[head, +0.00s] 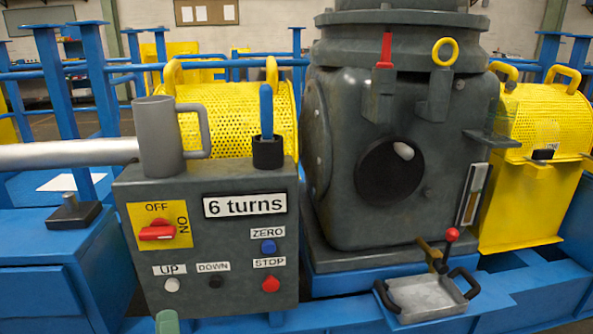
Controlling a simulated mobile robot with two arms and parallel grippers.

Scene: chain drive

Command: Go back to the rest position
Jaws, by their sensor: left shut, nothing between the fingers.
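Only a small green tip (167,322) at the bottom edge appears to be part of my left gripper. It is in front of the lower edge of the grey control box (215,270). The rest of this gripper is cut off by the frame, and I see nothing held at the tip. My right gripper is not in view. The control box has a red rotary switch (157,232), a "6 turns" label and several buttons.
A grey mug (160,140) and a blue-handled tool in a black holder (267,152) stand on the box. Behind are a dark grey machine housing (335,170) and yellow guards (535,120). A metal tray (428,295) with black handles sits at lower right.

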